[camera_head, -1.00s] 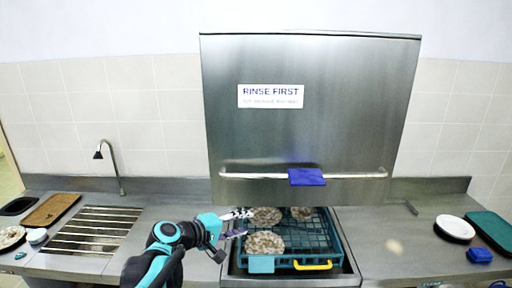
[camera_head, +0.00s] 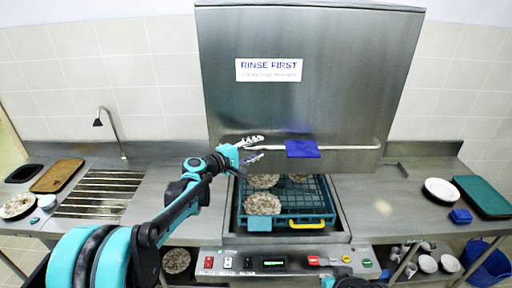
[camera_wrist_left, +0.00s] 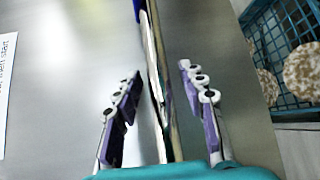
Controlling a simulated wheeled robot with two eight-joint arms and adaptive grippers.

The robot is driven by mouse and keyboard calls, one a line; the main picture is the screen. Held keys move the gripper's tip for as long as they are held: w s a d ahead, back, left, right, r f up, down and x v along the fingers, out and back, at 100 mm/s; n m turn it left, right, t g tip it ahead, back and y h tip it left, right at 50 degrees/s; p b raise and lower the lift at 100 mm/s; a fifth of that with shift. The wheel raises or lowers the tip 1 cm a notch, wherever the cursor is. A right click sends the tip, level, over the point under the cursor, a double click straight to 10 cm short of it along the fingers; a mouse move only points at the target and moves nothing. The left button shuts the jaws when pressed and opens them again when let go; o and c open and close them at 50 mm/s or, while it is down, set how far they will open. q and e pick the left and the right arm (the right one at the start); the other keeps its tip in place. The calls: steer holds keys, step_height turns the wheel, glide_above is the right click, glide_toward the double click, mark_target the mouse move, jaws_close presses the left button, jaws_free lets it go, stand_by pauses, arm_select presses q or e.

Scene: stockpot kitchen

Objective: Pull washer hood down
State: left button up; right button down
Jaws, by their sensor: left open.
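The washer hood (camera_head: 310,112) is a steel box front with a "RINSE FIRST" label, raised above the wash bay. Its handle bar (camera_head: 350,147) runs along the lower front, with a blue cloth or pad (camera_head: 302,149) near the middle. My left gripper (camera_head: 258,148) is open at the left end of the bar. In the left wrist view the bar (camera_wrist_left: 156,60) passes between the two spread fingers (camera_wrist_left: 160,78), with visible gaps on both sides.
Under the hood a teal rack (camera_head: 325,205) with a yellow handle holds dirty plates. A control panel (camera_head: 285,262) lies in front. A drainer sink (camera_head: 98,195) and tap (camera_head: 113,130) are at left.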

arm_select(q)
jaws_close()
steer(key=shift+f, duration=0.1)
step_height(320, 180, down, 42)
steer(key=b, duration=3)
steer(key=shift+s+d+f, duration=0.1)
steer(key=shift+d+f, duration=0.05)
steer(key=shift+f, duration=0.05)
